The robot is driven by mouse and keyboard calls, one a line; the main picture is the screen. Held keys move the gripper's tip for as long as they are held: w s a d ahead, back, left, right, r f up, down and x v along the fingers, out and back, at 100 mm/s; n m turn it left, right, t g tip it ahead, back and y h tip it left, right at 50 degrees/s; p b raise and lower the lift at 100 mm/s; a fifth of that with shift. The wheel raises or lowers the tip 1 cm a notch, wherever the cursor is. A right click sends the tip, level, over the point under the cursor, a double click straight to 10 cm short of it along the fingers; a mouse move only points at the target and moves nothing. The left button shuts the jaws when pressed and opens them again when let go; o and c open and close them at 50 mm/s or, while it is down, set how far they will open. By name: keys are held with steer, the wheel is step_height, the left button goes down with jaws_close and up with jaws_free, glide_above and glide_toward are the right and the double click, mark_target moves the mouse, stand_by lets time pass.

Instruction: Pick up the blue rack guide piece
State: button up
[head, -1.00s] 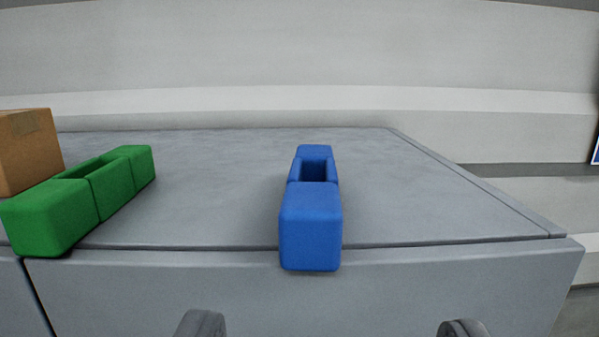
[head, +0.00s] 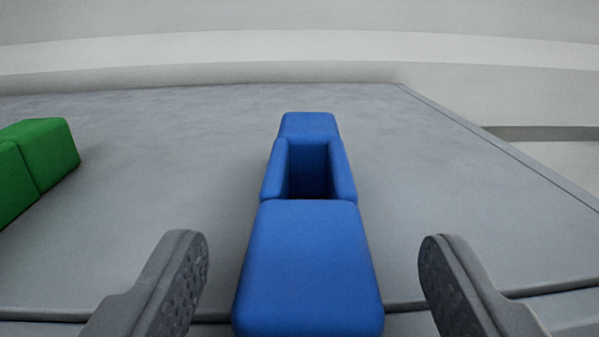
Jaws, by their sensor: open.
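The blue rack guide piece (head: 308,262) lies on the grey surface in the middle of the head view. It is a long block with a rectangular slot near its far half, pointing away from me. Its near end reaches the front edge of the surface. My gripper (head: 313,265) is open, with one dark textured finger on each side of the near end. Gaps show between both fingers and the blue piece, so neither touches it.
A green piece (head: 45,158) of similar look lies at the left, partly out of view. The grey surface (head: 440,190) is clear around the blue piece. Its right edge slants away, and a pale wall (head: 300,50) stands behind.

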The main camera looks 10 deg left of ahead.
mark_target(306, 237)
steer(key=w, duration=0.1)
steer(key=w+p, duration=0.1)
steer(key=w, duration=0.1)
steer(key=shift+w+a+f, duration=0.1)
steer(key=shift+a, duration=0.3)
steer(key=shift+c, duration=0.6)
jaws_close()
